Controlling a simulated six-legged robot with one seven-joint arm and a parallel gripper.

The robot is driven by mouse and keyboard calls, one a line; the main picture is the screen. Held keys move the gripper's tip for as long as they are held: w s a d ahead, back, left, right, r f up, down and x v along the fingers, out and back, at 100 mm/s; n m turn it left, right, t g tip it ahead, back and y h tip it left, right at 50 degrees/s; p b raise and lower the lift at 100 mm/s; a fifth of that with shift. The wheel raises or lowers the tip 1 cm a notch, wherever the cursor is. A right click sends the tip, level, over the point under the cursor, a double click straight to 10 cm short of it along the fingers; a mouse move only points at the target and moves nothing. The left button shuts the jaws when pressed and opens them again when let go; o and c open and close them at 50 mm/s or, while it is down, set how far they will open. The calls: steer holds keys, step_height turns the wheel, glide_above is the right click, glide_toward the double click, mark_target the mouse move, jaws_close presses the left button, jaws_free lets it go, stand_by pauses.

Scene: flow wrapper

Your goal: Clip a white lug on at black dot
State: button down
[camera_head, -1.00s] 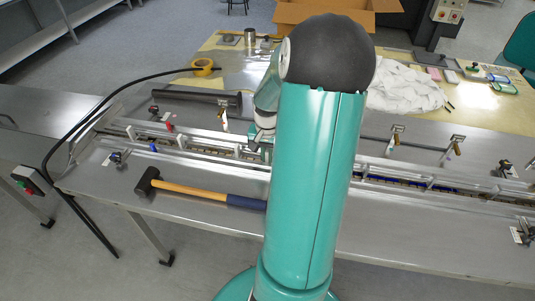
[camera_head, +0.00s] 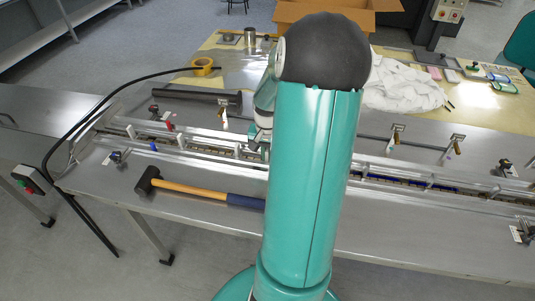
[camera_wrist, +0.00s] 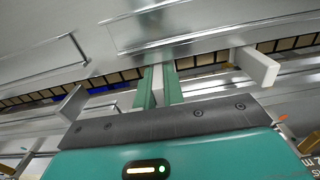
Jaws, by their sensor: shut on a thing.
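In the wrist view my gripper (camera_wrist: 159,88) has its two green fingers closed on a white lug (camera_wrist: 157,86), of which a narrow strip shows between them. The fingertips are at the chain channel (camera_wrist: 110,79), a row of tan and dark links. I cannot tell whether the held lug touches the chain. Another white lug (camera_wrist: 258,66) stands up from the channel on the right, and one more (camera_wrist: 73,103) on the left. I cannot make out a black dot. In the head view my own arm mostly hides the gripper and the held lug.
A hammer (camera_head: 190,190) with a wooden handle lies on the steel bench in front of the channel. A black cable (camera_head: 90,120) loops at the left. A white cloth (camera_head: 402,90) lies further back.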

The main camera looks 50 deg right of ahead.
steer(key=shift+f, duration=0.1)
steer(key=c, duration=1.4)
jaws_free()
step_height(320, 180, up, 14)
steer(key=shift+f, duration=0.1)
